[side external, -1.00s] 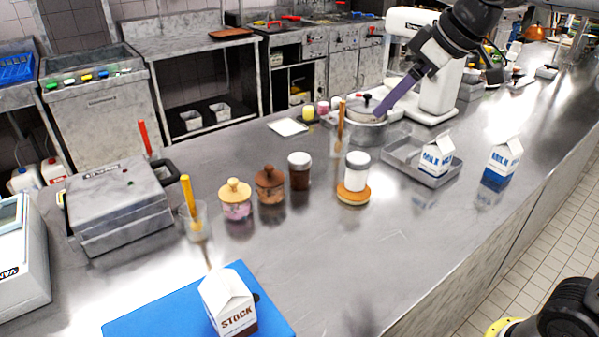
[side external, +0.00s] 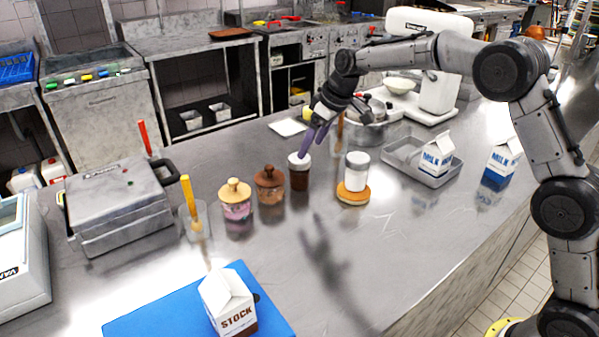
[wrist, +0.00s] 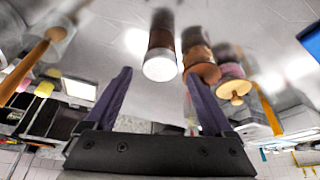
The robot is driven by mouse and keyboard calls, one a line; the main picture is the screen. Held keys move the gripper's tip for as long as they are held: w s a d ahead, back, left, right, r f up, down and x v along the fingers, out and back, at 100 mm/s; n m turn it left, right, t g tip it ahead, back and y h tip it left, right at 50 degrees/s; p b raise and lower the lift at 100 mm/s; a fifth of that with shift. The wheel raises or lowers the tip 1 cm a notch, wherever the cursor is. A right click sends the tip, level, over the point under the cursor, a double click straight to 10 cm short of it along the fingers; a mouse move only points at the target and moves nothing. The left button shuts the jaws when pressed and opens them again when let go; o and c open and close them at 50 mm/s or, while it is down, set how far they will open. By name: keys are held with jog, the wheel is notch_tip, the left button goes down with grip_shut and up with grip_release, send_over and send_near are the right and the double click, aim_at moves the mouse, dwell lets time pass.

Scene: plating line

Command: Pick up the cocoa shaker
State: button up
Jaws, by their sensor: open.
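The cocoa shaker, a dark brown jar with a white lid (side external: 299,172), stands upright on the steel counter, right of two wooden-lidded jars. My gripper (side external: 312,145) has purple fingers and is just above and behind the shaker, close to its lid. In the wrist view the shaker (wrist: 161,55) appears lid-first, between and beyond the open fingers of my gripper (wrist: 158,76). Nothing is held between the fingers. Whether a fingertip touches the lid cannot be told.
A brown-lidded jar (side external: 270,187) stands close left of the shaker, with a pale-lidded jar (side external: 235,201) beyond. A white shaker (side external: 357,170) stands on a round coaster to the right. A metal pot (side external: 372,133) is behind.

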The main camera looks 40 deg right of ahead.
aim_at(299, 163)
jog(key=shift+w+x, duration=0.1)
jog(key=shift+x, duration=2.05)
jog(key=shift+w+x, duration=0.15)
jog(key=shift+x, duration=2.05)
jog(key=shift+a+r, duration=0.1)
jog(key=shift+a, duration=0.05)
jog(key=c, duration=1.3)
jog(key=shift+r, duration=0.1)
